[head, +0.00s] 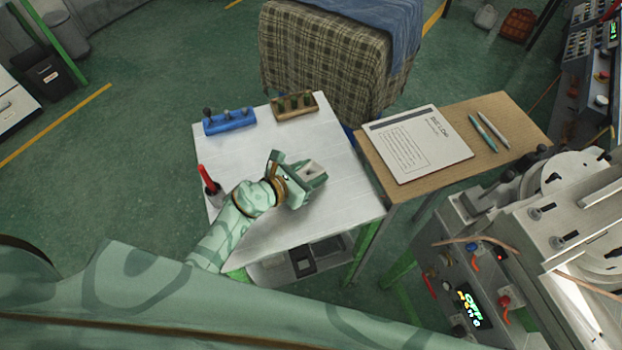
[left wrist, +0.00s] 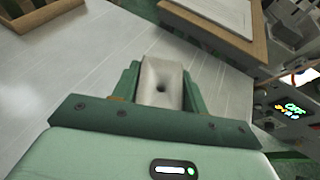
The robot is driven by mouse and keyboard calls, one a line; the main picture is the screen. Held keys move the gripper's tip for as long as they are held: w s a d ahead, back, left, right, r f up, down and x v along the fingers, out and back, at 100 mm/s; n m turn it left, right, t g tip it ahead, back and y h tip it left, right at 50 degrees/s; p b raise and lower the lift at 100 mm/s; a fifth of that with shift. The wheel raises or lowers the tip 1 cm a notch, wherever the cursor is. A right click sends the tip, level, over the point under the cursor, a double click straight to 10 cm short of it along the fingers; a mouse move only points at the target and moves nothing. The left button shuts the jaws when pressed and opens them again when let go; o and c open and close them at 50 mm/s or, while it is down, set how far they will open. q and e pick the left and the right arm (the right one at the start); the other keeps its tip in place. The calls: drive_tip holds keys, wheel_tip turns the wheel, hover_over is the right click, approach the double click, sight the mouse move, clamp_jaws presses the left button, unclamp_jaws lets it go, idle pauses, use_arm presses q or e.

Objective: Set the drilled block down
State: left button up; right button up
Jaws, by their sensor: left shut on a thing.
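The drilled block (left wrist: 161,84) is a pale grey block with a dark round hole in its face. My left gripper (left wrist: 160,88) is shut on it, one green finger on each side. In the head view the gripper (head: 305,176) is over the white table, and the block (head: 314,169) shows between its fingers. I cannot tell whether the block touches the table top. The white table (head: 340,195) has bare surface around the gripper. My right gripper is not in view.
A blue rack (head: 230,122) and a wooden rack (head: 295,106) with pegs stand at the table's back edge. A red-handled tool (head: 208,181) stands at the left edge. A wooden desk with a clipboard (head: 419,143) and pens adjoins on the right. The machine (head: 540,225) stands at right.

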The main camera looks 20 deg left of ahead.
use_arm(q)
drive_tip(key=shift+f, duration=0.6)
drive_tip(key=shift+r, duration=0.25)
drive_tip(key=shift+f, duration=0.2)
drive_tip(key=o, duration=1.1)
drive_tip(key=shift+o, duration=0.6)
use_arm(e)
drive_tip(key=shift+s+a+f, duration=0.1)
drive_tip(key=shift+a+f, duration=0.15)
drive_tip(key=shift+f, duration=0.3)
use_arm(q)
drive_tip(key=shift+s+a+r, duration=0.15)
drive_tip(key=shift+s+r, duration=0.1)
drive_tip(key=p+v, duration=0.2)
drive_tip(key=v, duration=0.8)
drive_tip(key=shift+s, duration=0.2)
drive_tip(key=shift+s+a+r, duration=0.2)
drive_tip(key=shift+s+a, duration=0.1)
drive_tip(key=shift+s, duration=0.1)
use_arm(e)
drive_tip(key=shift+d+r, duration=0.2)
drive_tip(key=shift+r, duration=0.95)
